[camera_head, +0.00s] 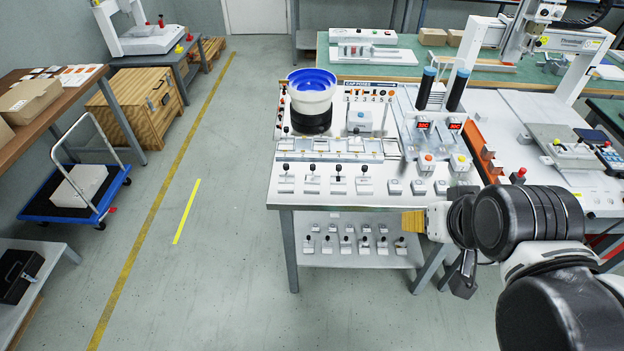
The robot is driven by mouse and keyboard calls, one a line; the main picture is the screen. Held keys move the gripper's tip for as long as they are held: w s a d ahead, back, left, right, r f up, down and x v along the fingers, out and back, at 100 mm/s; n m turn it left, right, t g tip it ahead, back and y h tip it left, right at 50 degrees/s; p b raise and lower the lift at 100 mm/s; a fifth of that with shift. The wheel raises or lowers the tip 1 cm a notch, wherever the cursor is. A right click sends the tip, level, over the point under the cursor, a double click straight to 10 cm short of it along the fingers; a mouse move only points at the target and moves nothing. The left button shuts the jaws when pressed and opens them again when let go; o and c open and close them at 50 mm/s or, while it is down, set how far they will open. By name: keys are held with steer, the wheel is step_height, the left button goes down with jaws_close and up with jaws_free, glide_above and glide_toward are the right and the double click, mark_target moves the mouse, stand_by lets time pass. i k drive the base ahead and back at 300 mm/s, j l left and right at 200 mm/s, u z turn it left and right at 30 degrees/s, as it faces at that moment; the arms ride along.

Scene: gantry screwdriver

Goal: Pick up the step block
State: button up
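My arm comes in from the lower right, and its end with my gripper (461,232) is over the front right edge of the workbench (400,206). Dark and white parts of the arm cover one another there, so the fingers cannot be made out clearly. A small brass-coloured, ridged block shape (413,221) shows just left of the white arm end, in front of the bench edge. I cannot tell whether it is the step block, or whether it is held. No other thing is clearly the step block.
The bench carries a blue-and-white bowl feeder (312,92), several small fixtures and two black cylinders (426,88). Its lower shelf (350,256) holds more small fixtures. A gantry machine (560,40) stands at right. A blue trolley (75,200) is at left. The floor between is clear.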

mark_target(312, 181)
steer(key=i+j, duration=0.15)
steer(key=j, duration=0.2)
steer(key=i+j, duration=0.15)
steer(key=j, duration=0.2)
steer(key=i+j, duration=0.2)
steer(key=j, duration=0.2)
steer(key=i+j, duration=0.15)
steer(key=j, duration=0.2)
steer(key=i+j, duration=0.15)
steer(key=j, duration=0.2)
steer(key=z, duration=0.05)
